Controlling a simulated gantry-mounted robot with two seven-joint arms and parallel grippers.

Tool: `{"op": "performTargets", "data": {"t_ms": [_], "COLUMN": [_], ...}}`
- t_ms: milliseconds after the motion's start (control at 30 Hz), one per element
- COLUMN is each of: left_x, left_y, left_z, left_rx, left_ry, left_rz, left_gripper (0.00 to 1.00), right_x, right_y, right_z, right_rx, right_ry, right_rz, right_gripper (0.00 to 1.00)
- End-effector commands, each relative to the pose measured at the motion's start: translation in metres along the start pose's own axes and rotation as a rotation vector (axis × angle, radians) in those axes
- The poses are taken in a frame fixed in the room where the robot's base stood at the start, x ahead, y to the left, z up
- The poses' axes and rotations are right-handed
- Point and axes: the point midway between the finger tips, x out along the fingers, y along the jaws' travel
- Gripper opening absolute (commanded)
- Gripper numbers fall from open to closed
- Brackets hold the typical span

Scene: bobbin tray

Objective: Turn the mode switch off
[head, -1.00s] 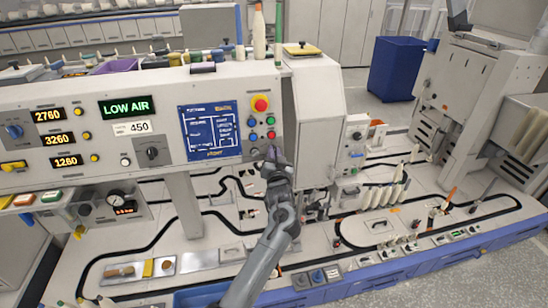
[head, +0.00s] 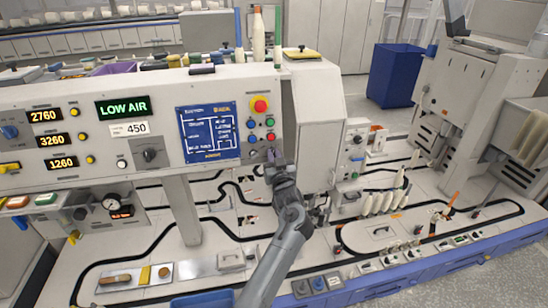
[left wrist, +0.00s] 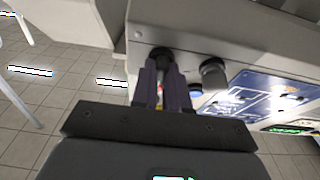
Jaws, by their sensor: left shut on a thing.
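The tilted control panel (head: 165,180) fills the left of the head view. My left gripper (head: 274,158) is at the panel's lower right corner, below the column of coloured buttons. In the left wrist view its dark fingers (left wrist: 163,83) are closed around a small dark knob (left wrist: 161,54) on the panel, likely the mode switch. A second black knob (left wrist: 213,74) stands beside it. The fingers hide most of the gripped knob, and I cannot read its label or its position. My right gripper is not in view.
Close above the gripper are a red emergency button (head: 260,105) and several small coloured buttons. A blue screen (head: 208,133) is to the left. A machine bed (head: 345,235) with black tracks spreads below. A blue bin (head: 395,75) stands behind.

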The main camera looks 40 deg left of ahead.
Motion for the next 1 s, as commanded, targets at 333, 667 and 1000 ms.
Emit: {"op": "performTargets", "data": {"t_ms": [333, 667, 1000], "left_x": [0.000, -0.004, -0.051], "left_y": [-0.001, 0.000, 0.000], "left_z": [0.003, 0.002, 0.002], "left_rx": [0.003, 0.003, 0.002], "left_ry": [-0.006, -0.003, -0.005], "left_rz": [0.000, 0.001, 0.002], "left_gripper": [0.39, 0.39, 0.39], "right_x": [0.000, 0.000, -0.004], "right_y": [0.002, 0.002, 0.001], "right_z": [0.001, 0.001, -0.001], "right_rx": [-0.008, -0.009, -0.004], "right_ry": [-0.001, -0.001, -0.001], "right_rz": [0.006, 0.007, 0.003], "right_gripper": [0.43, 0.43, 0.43]}}
